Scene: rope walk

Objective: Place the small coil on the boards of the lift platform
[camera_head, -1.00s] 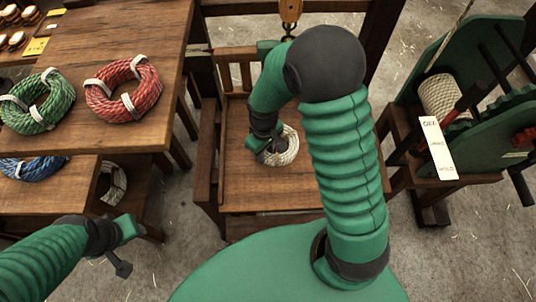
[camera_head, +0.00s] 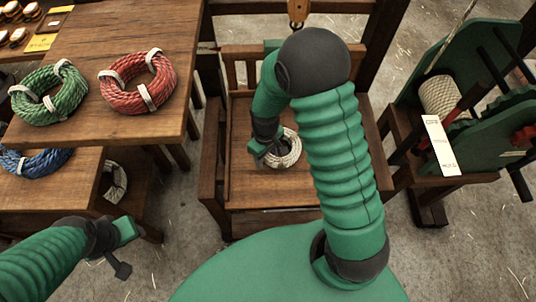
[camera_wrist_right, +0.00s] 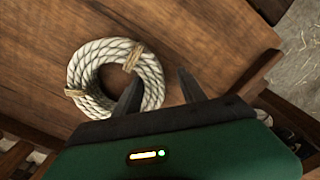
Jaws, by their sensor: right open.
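The small coil (camera_head: 294,152), a ring of white rope with tan ties, lies flat on the boards of the lift platform (camera_head: 262,194). In the right wrist view the coil (camera_wrist_right: 92,63) rests on bare brown boards (camera_wrist_right: 215,45). My right gripper (camera_head: 262,155) is at the coil's left side in the head view. In the wrist view its jaws (camera_wrist_right: 160,88) are open, one finger overlapping the coil's near-right part and the other outside it. Whether they touch the coil I cannot tell. My left gripper (camera_head: 122,250) is low at the left, away from the platform; its jaws are unclear.
A table (camera_head: 150,40) at the left holds a green coil (camera_head: 30,108) and a red coil (camera_head: 112,95). A blue coil (camera_head: 45,165) and a pale coil (camera_head: 120,185) lie lower. A wooden hook block (camera_head: 298,10) hangs behind the platform. A green rope machine (camera_head: 440,60) stands right.

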